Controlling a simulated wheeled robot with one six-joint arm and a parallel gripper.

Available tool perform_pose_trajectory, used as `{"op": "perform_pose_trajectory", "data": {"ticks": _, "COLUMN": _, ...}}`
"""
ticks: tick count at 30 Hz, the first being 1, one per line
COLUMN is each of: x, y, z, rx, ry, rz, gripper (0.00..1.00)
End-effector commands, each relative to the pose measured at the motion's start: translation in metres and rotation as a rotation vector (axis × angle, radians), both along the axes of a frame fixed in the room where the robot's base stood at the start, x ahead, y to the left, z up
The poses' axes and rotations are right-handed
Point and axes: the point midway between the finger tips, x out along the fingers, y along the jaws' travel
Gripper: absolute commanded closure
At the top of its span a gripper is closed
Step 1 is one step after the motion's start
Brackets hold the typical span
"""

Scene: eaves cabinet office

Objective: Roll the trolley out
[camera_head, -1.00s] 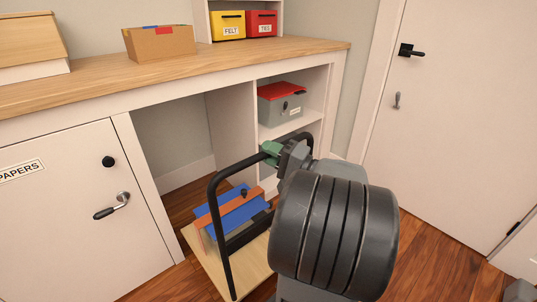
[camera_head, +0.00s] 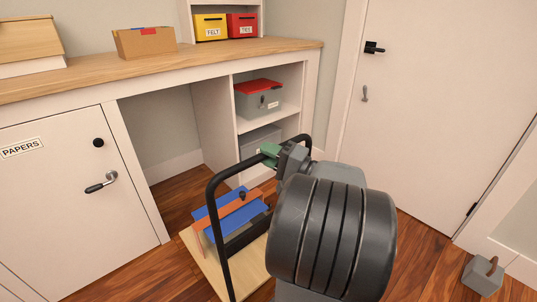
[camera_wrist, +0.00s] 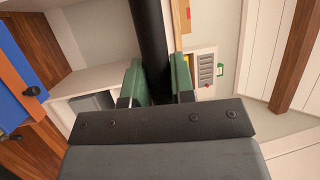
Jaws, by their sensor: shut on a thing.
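The trolley is a light wooden platform (camera_head: 205,268) with a black tubular handle (camera_head: 212,200), standing on the wood floor in front of the open bay under the counter. A blue box with an orange band (camera_head: 236,212) rides on it; the box also shows at the left edge in the wrist view (camera_wrist: 14,75). My gripper (camera_head: 270,151) is shut on the top bar of the handle. In the wrist view the green finger pads of my gripper (camera_wrist: 160,82) sit on both sides of the black bar (camera_wrist: 151,40). My arm hides the trolley's right part.
The counter (camera_head: 180,65) carries an open cardboard box (camera_head: 145,43). The papers door (camera_head: 75,205) is shut at left. Shelves at right hold a red-lidded grey box (camera_head: 259,98). A white door (camera_head: 430,110) is at right. A grey block (camera_head: 482,275) stands on the floor at lower right.

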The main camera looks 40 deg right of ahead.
Motion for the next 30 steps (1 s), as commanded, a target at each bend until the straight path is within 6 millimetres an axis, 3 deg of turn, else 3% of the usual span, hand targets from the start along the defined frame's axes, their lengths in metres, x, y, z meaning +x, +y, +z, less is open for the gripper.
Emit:
{"op": "perform_pose_trajectory", "data": {"ticks": 11, "x": 0.0001, "y": 0.0006, "z": -0.0011, "rx": 0.001, "ry": 0.003, "rz": 0.002, "gripper": 1.00}}
{"op": "perform_pose_trajectory", "data": {"ticks": 12, "x": 0.0001, "y": 0.0005, "z": -0.0010, "rx": 0.001, "ry": 0.003, "rz": 0.002, "gripper": 0.74}}
{"op": "perform_pose_trajectory", "data": {"ticks": 19, "x": 0.0001, "y": 0.0001, "z": -0.0005, "rx": 0.001, "ry": 0.001, "rz": 0.000, "gripper": 0.52}}
{"op": "perform_pose_trajectory", "data": {"ticks": 30, "x": -0.0082, "y": -0.0047, "z": -0.0010, "rx": 0.001, "ry": 0.002, "rz": -0.004, "gripper": 0.52}}
